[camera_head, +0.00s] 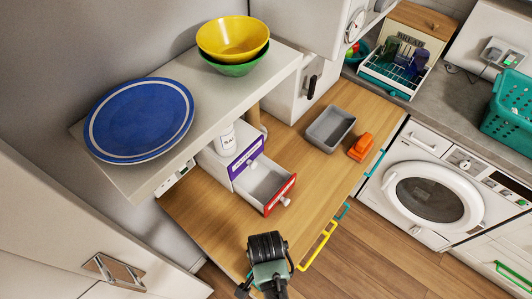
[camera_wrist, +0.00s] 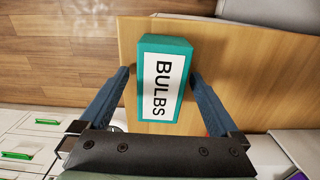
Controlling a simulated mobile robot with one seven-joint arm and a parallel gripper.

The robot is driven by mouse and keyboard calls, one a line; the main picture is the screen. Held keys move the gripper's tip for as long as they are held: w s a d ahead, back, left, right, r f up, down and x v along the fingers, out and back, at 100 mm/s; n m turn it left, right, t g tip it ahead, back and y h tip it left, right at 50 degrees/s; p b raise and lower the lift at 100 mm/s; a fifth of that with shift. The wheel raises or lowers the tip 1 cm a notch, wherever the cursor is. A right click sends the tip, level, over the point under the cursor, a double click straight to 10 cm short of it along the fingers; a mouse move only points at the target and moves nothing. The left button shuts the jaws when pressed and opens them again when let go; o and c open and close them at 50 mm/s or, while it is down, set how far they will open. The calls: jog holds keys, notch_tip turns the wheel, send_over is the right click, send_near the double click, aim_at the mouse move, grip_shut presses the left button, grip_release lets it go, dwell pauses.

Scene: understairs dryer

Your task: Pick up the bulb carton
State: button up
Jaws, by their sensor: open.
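The bulb carton (camera_wrist: 166,46) is a teal box with a white label reading BULBS. It lies on the wooden counter (camera_wrist: 235,55) near its edge in the wrist view. My gripper (camera_wrist: 158,76) is open, with one blue finger on each side of the carton and a small gap showing on both sides. I cannot tell how far the fingertips reach down beside it. In the head view my gripper (camera_head: 265,282) is at the bottom over the counter's front part, and the carton is not discernible there, apparently hidden by my wrist.
A small drawer unit (camera_head: 228,160) with an open red-fronted drawer (camera_head: 280,194) stands behind my gripper. A grey tray (camera_head: 329,128) and an orange object (camera_head: 360,147) lie farther along the counter. A shelf (camera_head: 270,78) with a blue plate (camera_head: 140,120) and bowls overhangs the back.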

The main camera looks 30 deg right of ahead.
jog(key=shift+c, duration=0.3)
jog(key=c, duration=1.4)
jog(key=shift+r, duration=0.1)
